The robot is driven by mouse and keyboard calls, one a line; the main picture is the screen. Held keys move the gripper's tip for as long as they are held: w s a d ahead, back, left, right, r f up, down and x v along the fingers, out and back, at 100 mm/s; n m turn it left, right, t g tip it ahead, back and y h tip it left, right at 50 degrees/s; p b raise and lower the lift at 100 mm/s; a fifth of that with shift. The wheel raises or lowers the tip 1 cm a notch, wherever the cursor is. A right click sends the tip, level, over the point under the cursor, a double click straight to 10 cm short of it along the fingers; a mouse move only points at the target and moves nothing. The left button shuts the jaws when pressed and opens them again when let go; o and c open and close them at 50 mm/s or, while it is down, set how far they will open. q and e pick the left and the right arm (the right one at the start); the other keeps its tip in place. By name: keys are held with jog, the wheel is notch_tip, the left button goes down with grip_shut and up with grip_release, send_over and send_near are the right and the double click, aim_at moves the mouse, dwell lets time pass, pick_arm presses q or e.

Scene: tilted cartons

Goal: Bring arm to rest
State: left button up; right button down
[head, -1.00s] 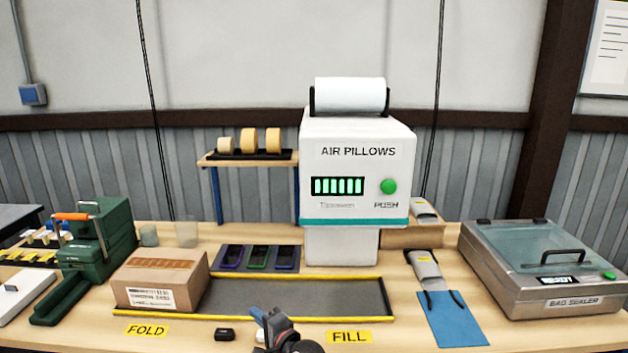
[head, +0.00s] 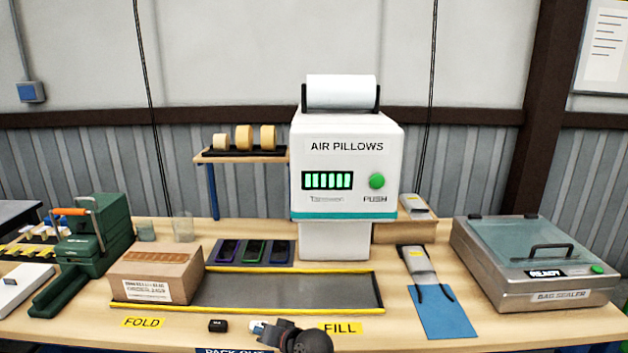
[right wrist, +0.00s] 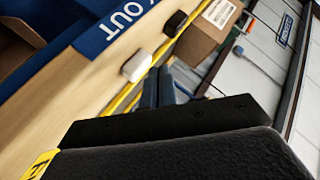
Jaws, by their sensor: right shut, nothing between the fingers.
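My right gripper (head: 267,327) shows at the bottom middle of the head view, low at the front edge of the table, left of the FILL label. Its blue fingers (right wrist: 158,88) also show in the right wrist view, close together with nothing between them. A dark rounded part of my right arm (head: 310,341) is behind it. My left gripper is not in view.
A closed carton (head: 157,273) stands at the left end of the yellow-edged tray (head: 290,290). A small black item (head: 217,326) and a white item (right wrist: 137,65) lie near the front edge. The bag sealer (head: 535,265) stands at right.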

jog(key=s+d+f+n+g+h, duration=0.1)
jog(key=s+d+f+h, duration=0.1)
jog(key=s+d+f, duration=0.4)
jog(key=s+d+f+n+g+h, duration=0.1)
jog(key=s+d+f+h, duration=0.2)
jog(key=d, duration=0.5)
jog(key=s+d+f+n+g+h, duration=0.1)
jog(key=s+d+f+h, duration=0.15)
jog(key=s+d, duration=0.4)
jog(key=s+d+f+g, duration=0.1)
jog(key=s+d+f, duration=0.2)
jog(key=s+f, duration=0.2)
jog(key=s+d+f+m+g+h, duration=0.1)
jog(key=s+d+f, duration=0.2)
jog(key=s, duration=0.9)
jog(key=s+d+f+g, duration=0.2)
jog(key=s+f, duration=0.4)
jog(key=s, duration=0.3)
jog(key=shift+d+f+m+h, duration=0.3)
jog(key=shift+d+f+h, duration=0.05)
jog(key=shift+d+f, duration=0.05)
